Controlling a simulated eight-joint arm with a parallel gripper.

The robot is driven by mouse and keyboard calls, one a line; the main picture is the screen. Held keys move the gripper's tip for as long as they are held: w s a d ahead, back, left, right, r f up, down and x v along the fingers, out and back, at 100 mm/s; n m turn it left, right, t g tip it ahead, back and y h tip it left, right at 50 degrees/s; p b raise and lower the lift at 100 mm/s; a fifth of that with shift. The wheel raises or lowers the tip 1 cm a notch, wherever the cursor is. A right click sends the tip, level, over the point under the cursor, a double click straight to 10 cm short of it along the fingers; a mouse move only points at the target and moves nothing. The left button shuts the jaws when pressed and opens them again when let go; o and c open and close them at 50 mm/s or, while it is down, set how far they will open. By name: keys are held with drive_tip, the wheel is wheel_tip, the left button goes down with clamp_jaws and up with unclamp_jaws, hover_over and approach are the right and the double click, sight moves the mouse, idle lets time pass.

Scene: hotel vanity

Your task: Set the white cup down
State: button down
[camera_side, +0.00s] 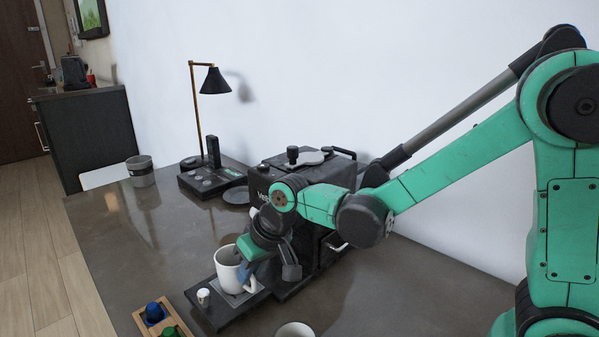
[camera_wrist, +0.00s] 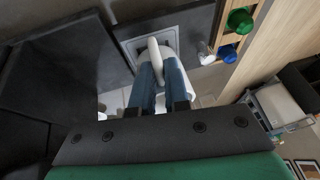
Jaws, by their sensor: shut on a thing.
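The white cup (camera_side: 228,272) is upright over the grey square plate (camera_side: 252,297) on the dark base in front of the coffee machine (camera_side: 318,177). I cannot tell whether its bottom touches the plate. My gripper (camera_side: 251,268) is at the cup's right side, shut on its handle. In the wrist view the two blue fingers of my gripper (camera_wrist: 158,72) pinch the white handle (camera_wrist: 155,52) from both sides. Most of the cup body is hidden behind the fingers there. The plate (camera_wrist: 183,22) shows beyond them.
A wooden tray (camera_side: 183,324) with a blue and a green item is at the front left, near a small white knob (camera_side: 203,296). Another white cup (camera_side: 295,330) is at the bottom edge. A lamp (camera_side: 213,82), scale-like device and grey container (camera_side: 140,171) stand farther back.

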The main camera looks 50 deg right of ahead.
drive_tip(key=shift+f, duration=0.1)
drive_tip(key=c, duration=0.9)
unclamp_jaws()
drive_tip(key=shift+o, duration=0.2)
drive_tip(key=v, duration=1.2)
drive_tip(key=s+d+f+t+h, duration=0.2)
drive_tip(key=s+d+f, duration=0.2)
drive_tip(key=s+d, duration=0.1)
drive_tip(key=shift+d+t, duration=0.3)
drive_tip(key=shift+d, duration=0.4)
drive_tip(key=shift+f, duration=0.1)
